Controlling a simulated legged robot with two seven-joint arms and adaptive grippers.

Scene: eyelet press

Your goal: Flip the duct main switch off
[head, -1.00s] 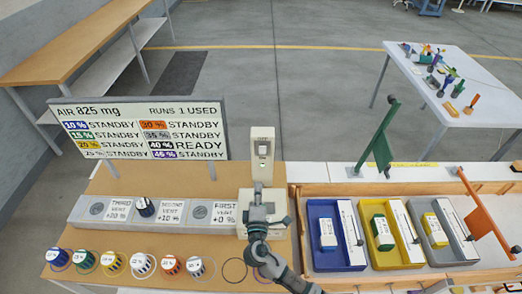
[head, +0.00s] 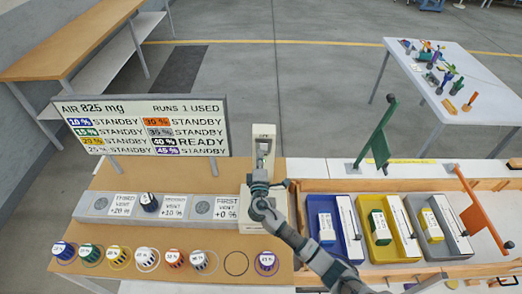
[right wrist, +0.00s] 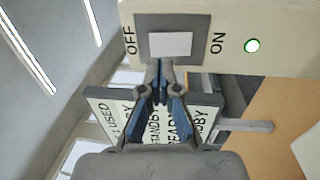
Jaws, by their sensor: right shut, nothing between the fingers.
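The duct main switch is on a cream upright box (head: 263,133) at the right end of the vent bench. In the right wrist view its face (right wrist: 190,60) carries a pale square switch plate (right wrist: 170,44) between the words OFF at left and ON at right. In the head view my right gripper (head: 264,165) hides much of the box front. My left gripper is not in view.
A status board (head: 143,125) stands left of the box. Several labelled pucks (head: 90,253) line the bench front, and one dark puck (head: 149,202) sits on the vent block (head: 180,208). Blue, yellow and grey trays (head: 352,252) and green and orange flags lie to the right.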

